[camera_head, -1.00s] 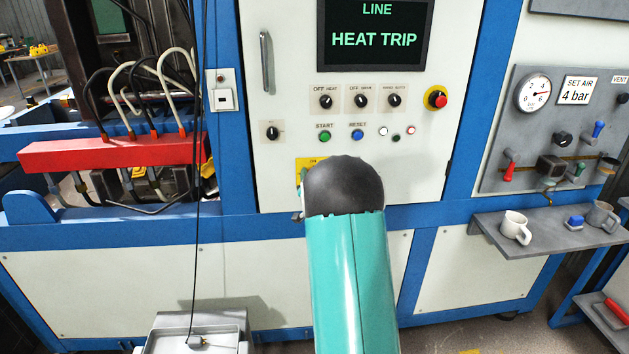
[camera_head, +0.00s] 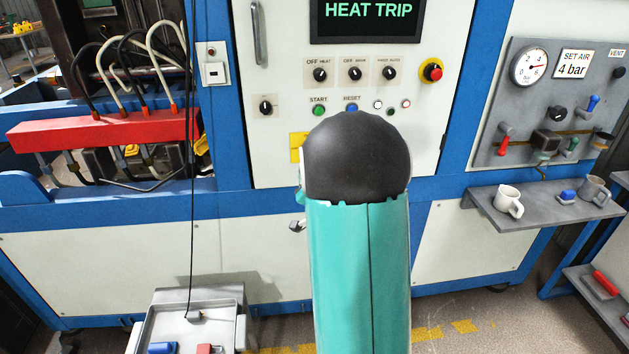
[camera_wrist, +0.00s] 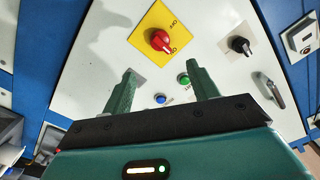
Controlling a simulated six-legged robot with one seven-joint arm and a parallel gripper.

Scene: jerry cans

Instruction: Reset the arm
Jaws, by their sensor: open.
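My arm, a teal link with a dark rounded joint, stands in front of the white control cabinet (camera_head: 275,160) in the head view and hides part of its lower panel. My gripper (camera_wrist: 160,88) shows in the wrist view with its two green fingers apart and nothing between them. It faces the cabinet front. A red rotary switch on a yellow plate (camera_wrist: 158,38) lies beyond the fingertips. A green button (camera_wrist: 184,80) and a blue button (camera_wrist: 160,99) show between the fingers. In the head view the gripper is hidden behind my arm.
A screen reading HEAT TRIP (camera_head: 368,12) tops the cabinet. A red emergency button (camera_head: 431,71) is at its right.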

